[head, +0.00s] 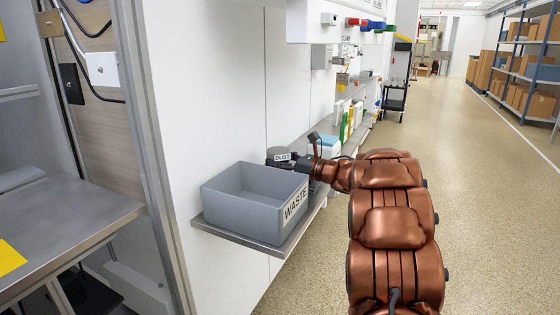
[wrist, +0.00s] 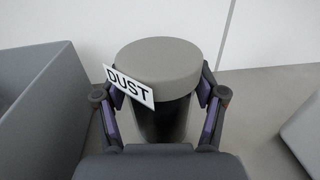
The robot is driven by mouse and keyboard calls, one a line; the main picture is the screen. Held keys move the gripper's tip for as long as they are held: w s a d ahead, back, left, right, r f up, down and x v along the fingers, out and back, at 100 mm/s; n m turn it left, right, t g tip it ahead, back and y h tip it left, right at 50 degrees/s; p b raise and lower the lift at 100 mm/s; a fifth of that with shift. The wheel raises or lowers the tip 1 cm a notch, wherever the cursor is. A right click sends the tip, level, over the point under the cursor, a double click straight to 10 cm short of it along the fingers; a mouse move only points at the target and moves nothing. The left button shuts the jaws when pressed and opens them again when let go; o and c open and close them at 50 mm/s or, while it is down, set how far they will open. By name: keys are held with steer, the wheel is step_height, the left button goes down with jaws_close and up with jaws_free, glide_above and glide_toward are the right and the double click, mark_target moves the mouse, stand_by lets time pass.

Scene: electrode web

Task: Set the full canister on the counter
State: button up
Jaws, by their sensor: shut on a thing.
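A dark canister with a grey lid (wrist: 158,62) and a white "DUST" label (wrist: 129,87) stands upright between my gripper's (wrist: 160,108) two fingers in the wrist view. My gripper is shut on its body below the lid. The metal counter (head: 243,232) is a narrow shelf along the white wall. Whether the canister's base touches the counter is hidden.
A grey open bin labelled "WASTE" (head: 238,209) stands on the near end of the counter, left of the canister. A white container with a teal lid (head: 325,144) is beyond it. A metal bench (head: 60,215) stands at left. The floor at right is clear.

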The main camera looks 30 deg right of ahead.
steer(key=shift+f, duration=0.1)
steer(key=o, duration=1.6)
steer(key=shift+c, duration=0.2)
steer(key=shift+r, duration=0.25)
steer(key=p+v, duration=0.1)
steer(key=v, duration=1.1)
steer(key=shift+f+p, duration=0.1)
steer(key=shift+p, duration=0.3)
